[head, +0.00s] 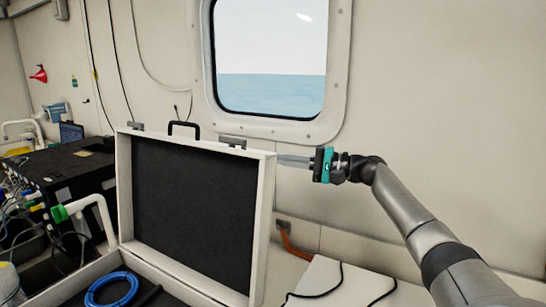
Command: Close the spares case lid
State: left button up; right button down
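The spares case stands open at the lower left of the head view. Its lid (195,212) is upright, with a white frame, a dark lining, a black handle and two metal latches on its top edge. The case base (190,285) shows only in part, cut off by the bottom edge. My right gripper (294,159) comes in from the right and points left at the lid's upper right corner. Its fingertips end at or behind the lid's edge; I cannot tell if they touch it. The fingers are seen edge-on, so their opening is unclear. My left gripper is out of view.
A blue coil (112,290) and a black rod lie in the case base. A black equipment box (70,170) and a white pipe with a green end (60,214) stand left of the lid. A white surface (325,283) with black cords lies to the right. A window wall rises behind.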

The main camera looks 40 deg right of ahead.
aim_at(273, 161)
jog(key=shift+s+a+r+p, duration=0.1)
jog(key=shift+s+a+p, duration=0.15)
jog(key=shift+a, duration=0.35)
jog(key=shift+s+a+r+p, duration=0.2)
jog(key=shift+a+p, duration=0.1)
jog(key=shift+a, duration=0.35)
jog(key=shift+s+a+r+p, duration=0.1)
jog(key=shift+s+a+p, duration=0.15)
jog(key=shift+a, duration=0.35)
jog(key=shift+w, duration=0.1)
